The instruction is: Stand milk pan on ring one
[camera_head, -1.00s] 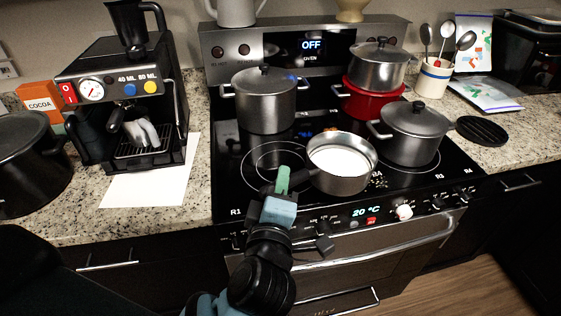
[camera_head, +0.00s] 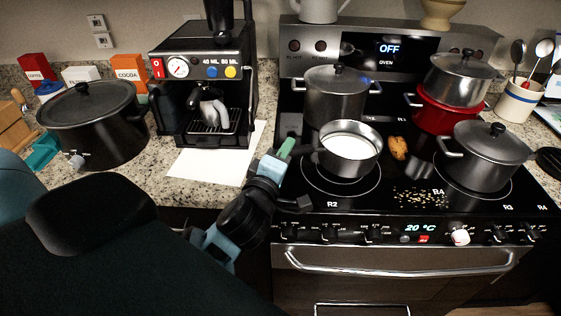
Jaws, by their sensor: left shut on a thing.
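The milk pan (camera_head: 349,158) is a small steel pan with white contents. It is level, over the back part of the bare front-left ring (camera_head: 341,194); I cannot tell whether its base touches the hob. My left gripper (camera_head: 287,152) is shut on the pan's handle, at the pan's left; the fingers hide most of the handle. My right gripper is not in view.
A lidded steel pot (camera_head: 335,100) stands close behind the pan. A red pot (camera_head: 445,117) with a steel pot (camera_head: 460,78) on it and another lidded pot (camera_head: 484,160) stand right. A brown lump (camera_head: 398,148) and yellow crumbs (camera_head: 420,196) lie on the hob. A coffee machine (camera_head: 204,85) stands left.

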